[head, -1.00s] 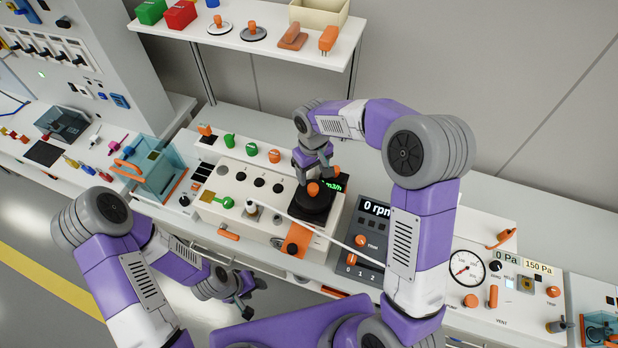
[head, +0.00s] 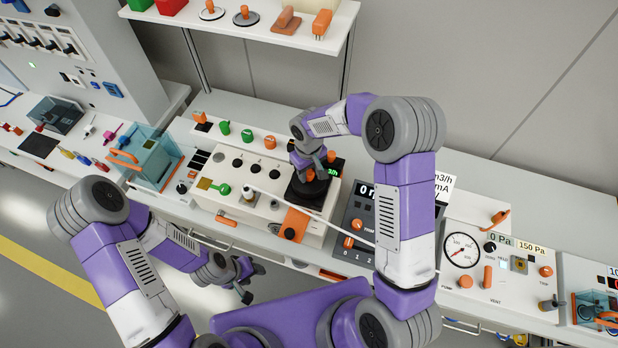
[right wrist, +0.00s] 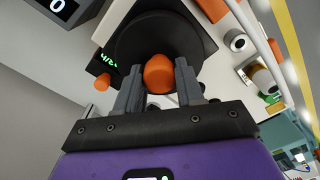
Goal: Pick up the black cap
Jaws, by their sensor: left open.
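The black cap (head: 303,194) is a round black disc with an orange knob on top. It sits on the cream instrument box in the middle of the bench. In the right wrist view the cap (right wrist: 137,42) fills the top centre. My right gripper (head: 310,170) is over it, pointing down. In the right wrist view the right gripper's fingers (right wrist: 159,85) stand apart on either side of the orange knob (right wrist: 159,70), with small gaps visible. My left gripper (head: 245,280) is open and empty, low in front of the bench, away from the cap.
A dark rpm panel (head: 355,225) stands to the right. A shelf (head: 270,35) with several parts hangs behind.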

